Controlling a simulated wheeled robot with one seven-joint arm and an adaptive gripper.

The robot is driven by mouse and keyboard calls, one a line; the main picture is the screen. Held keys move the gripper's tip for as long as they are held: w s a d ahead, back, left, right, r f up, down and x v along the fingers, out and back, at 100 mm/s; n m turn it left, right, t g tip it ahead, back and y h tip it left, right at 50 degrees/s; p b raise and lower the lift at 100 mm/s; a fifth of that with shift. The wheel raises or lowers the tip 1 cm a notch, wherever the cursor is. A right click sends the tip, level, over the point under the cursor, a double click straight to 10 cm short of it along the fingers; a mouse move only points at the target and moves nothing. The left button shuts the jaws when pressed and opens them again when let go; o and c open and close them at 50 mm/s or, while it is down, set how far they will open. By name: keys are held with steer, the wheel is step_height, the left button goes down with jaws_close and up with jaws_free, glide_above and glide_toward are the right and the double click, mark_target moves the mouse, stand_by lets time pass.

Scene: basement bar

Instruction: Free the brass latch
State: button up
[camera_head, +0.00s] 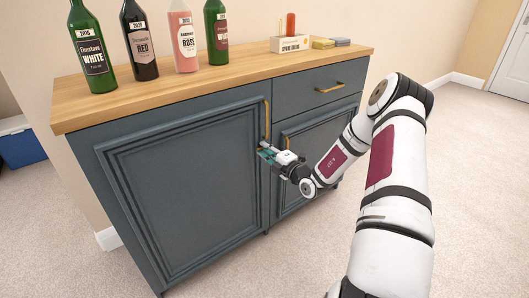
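A blue-grey cabinet (190,185) with a wooden top stands in front of me. An upright brass piece (266,118), which looks like a pull or latch, is on the right edge of its left door. A second upright brass piece (288,142) shows on the lower right door, partly hidden by my gripper. My gripper (264,151) is at the left door's right edge, just below the first brass piece. Its fingers are small and seen from behind, so I cannot tell whether they touch the brass or are open or shut.
A drawer with a brass handle (330,88) is at the upper right. Several bottles, including a rosé bottle (183,40), stand on the wooden top, with a white box (290,44) and sponges (323,43). Carpet (470,190) is clear on the right.

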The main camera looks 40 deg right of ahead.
steer(key=shift+w, duration=0.45)
steer(key=shift+c, duration=0.3)
jaws_close()
steer(key=shift+a+n+p, duration=0.1)
steer(key=shift+n+p, duration=2.7)
steer(key=shift+n, duration=6.2)
